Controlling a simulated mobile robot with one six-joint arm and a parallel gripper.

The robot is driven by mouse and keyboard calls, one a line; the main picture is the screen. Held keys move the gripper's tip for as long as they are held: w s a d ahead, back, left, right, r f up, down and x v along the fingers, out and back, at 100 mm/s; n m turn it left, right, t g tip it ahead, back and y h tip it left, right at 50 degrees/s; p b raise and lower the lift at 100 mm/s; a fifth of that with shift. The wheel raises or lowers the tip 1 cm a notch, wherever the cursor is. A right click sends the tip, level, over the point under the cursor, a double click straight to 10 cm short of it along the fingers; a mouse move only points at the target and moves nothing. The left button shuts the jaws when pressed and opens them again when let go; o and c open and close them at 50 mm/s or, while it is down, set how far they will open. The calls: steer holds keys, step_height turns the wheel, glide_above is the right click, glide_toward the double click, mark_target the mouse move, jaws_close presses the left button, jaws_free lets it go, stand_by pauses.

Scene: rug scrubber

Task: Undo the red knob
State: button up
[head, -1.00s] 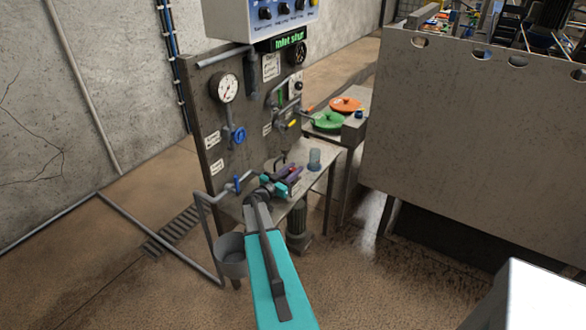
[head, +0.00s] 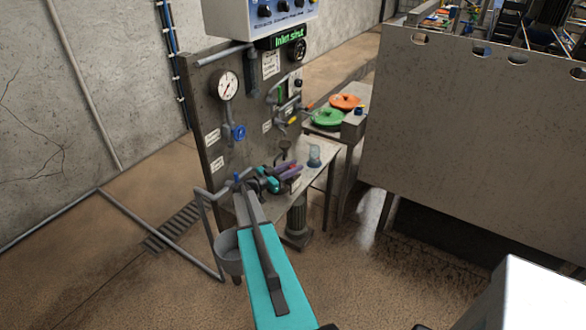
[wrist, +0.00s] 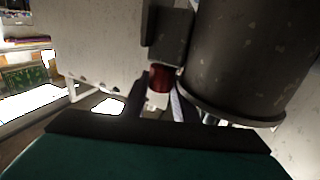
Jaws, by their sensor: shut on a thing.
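The red knob (wrist: 160,77) shows in the wrist view, below a dark block and left of a large dark cylinder (wrist: 238,60). My gripper (wrist: 160,104) has its two dark fingers on either side of the knob and is shut on it. A pale part shows just below the red, between the fingers. In the head view my gripper (head: 294,171) is over the bench at the foot of the grey panel. The knob cannot be made out clearly there, being small and partly behind my gripper.
The steel panel (head: 216,100) carries a round gauge (head: 226,86), a blue valve handle (head: 238,132) and a lit "Inlet shut" sign (head: 289,37). A clear vessel (head: 314,155) stands on the bench (head: 322,160). A bucket (head: 229,255) hangs at the lower left. A large grey tank wall (head: 470,130) stands at right.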

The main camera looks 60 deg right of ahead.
steer(key=o, duration=1.1)
steer(key=shift+w+a, duration=0.1)
steer(key=shift+a, duration=0.1)
steer(key=shift+c, duration=0.2)
steer(key=shift+d, duration=0.1)
steer(key=b+v, duration=0.4)
steer(key=v, duration=0.9)
steer(key=shift+a+b, duration=0.4)
steer(key=shift+w, duration=0.1)
steer(key=v, duration=0.9)
steer(key=shift+p, duration=0.4)
